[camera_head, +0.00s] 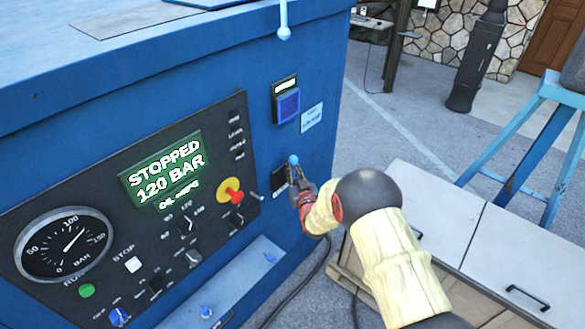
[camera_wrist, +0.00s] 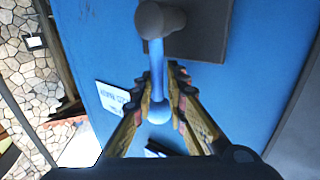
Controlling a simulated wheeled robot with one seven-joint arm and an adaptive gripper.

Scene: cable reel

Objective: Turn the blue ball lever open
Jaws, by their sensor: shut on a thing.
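The blue ball lever (camera_head: 293,160) is on the right part of the blue cabinet's front, with its ball showing just above my fingers. In the wrist view its light blue rod (camera_wrist: 157,62) runs from a grey round pivot (camera_wrist: 158,18) to a ball (camera_wrist: 158,113) between my fingers. My gripper (camera_head: 293,180) is shut on the lever, one finger on each side, as the wrist view (camera_wrist: 165,76) also shows. A dark plate (camera_head: 279,180) lies behind the lever, partly hidden by my gripper.
A control panel with a lit display (camera_head: 163,168), a gauge (camera_head: 64,245) and a red knob (camera_head: 231,190) lies left of my gripper. Another light blue ball-ended rod (camera_head: 284,22) hangs at the cabinet's top edge. A white cabinet (camera_head: 455,225) stands close on the right.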

